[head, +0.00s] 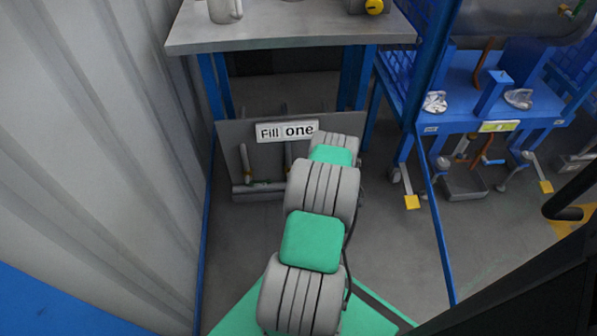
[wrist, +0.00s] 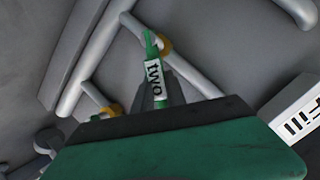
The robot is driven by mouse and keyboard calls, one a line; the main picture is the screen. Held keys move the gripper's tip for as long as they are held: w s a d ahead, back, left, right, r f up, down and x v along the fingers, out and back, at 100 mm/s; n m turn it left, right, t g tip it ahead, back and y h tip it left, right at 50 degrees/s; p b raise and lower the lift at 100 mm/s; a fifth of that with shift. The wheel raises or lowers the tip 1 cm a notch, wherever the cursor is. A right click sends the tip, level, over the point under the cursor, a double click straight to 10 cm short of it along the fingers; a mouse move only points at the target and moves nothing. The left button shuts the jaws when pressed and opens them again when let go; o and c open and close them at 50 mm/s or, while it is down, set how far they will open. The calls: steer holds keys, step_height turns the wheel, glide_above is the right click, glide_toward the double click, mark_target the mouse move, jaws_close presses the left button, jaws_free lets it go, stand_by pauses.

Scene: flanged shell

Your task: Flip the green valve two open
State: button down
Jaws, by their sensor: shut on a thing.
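The green valve handle marked "two" (wrist: 154,78) is in the middle of the wrist view, with a yellow ring on the pale pipe beside its upper end. My gripper (wrist: 162,92) is at this handle and shut on it. Its dark and green body fills the bottom of the wrist view and hides the lower end of the handle. In the head view my arm covers the gripper and this valve.
A second valve (wrist: 106,110) with a yellow ring is on the lower pipe at left. A "Fill one" sign (head: 286,131) stands on a grey panel under the table (head: 290,35). A blue frame (head: 440,215) stands right of my arm, a corrugated wall (head: 100,130) left.

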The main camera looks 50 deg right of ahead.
steer(key=shift+a, duration=0.1)
steer(key=c, duration=1.4)
jaws_free()
steer(key=shift+o, duration=0.2)
